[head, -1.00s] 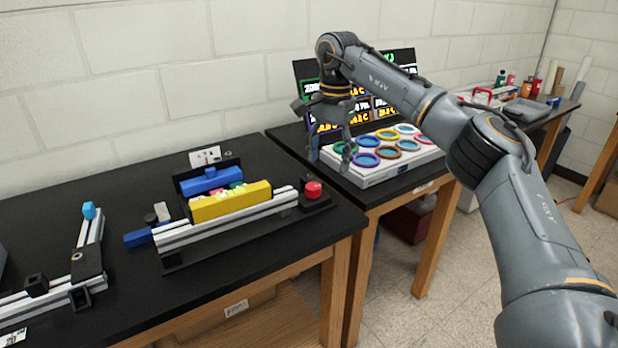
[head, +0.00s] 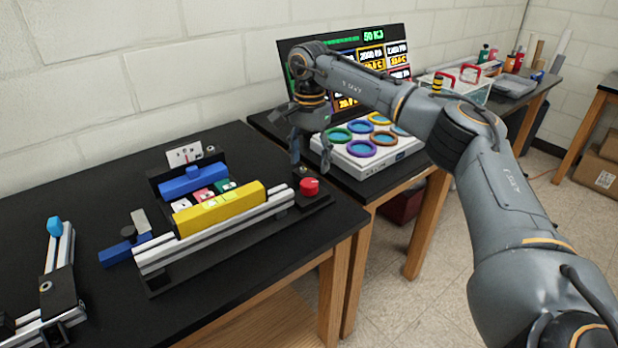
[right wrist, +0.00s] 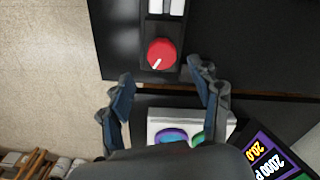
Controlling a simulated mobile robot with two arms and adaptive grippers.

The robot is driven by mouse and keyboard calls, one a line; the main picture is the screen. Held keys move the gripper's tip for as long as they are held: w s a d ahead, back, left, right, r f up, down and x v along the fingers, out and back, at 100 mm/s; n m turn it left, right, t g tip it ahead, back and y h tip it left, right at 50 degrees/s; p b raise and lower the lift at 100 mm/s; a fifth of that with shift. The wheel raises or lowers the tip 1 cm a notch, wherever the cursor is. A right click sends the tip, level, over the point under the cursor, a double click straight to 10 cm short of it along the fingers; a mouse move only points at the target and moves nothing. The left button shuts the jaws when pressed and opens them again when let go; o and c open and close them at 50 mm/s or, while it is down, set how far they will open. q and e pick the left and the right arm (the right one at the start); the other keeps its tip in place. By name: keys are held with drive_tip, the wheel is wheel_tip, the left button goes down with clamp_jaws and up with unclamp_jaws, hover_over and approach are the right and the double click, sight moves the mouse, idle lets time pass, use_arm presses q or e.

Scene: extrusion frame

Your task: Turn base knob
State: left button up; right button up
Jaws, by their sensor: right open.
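A red round knob (head: 309,187) sits on a black base plate (head: 316,203) at the right end of the extrusion frame (head: 215,235). It also shows in the right wrist view (right wrist: 161,53), where a white line marks its top. My right gripper (head: 312,165) is open and empty, above and just behind the knob, near the gap between the two tables. In the right wrist view my right gripper (right wrist: 166,95) has its fingers spread wide, with the knob beyond the fingertips and between their lines. My left gripper is not in view.
A yellow block (head: 220,208) and a blue block (head: 193,181) lie along the frame. A white tray with coloured rings (head: 360,148) and a display panel (head: 372,55) stand on the table behind. Another extrusion piece (head: 50,285) is at the left.

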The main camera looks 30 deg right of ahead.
sight(309, 182)
wheel_tip(309, 182, down, 5)
drive_tip(key=shift+w+r, duration=0.1)
drive_tip(key=shift+r, duration=0.05)
drive_tip(key=shift+f, duration=0.7)
drive_tip(key=shift+c, duration=0.4)
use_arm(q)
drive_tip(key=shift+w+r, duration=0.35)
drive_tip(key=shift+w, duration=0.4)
use_arm(e)
drive_tip(key=c, duration=1.1)
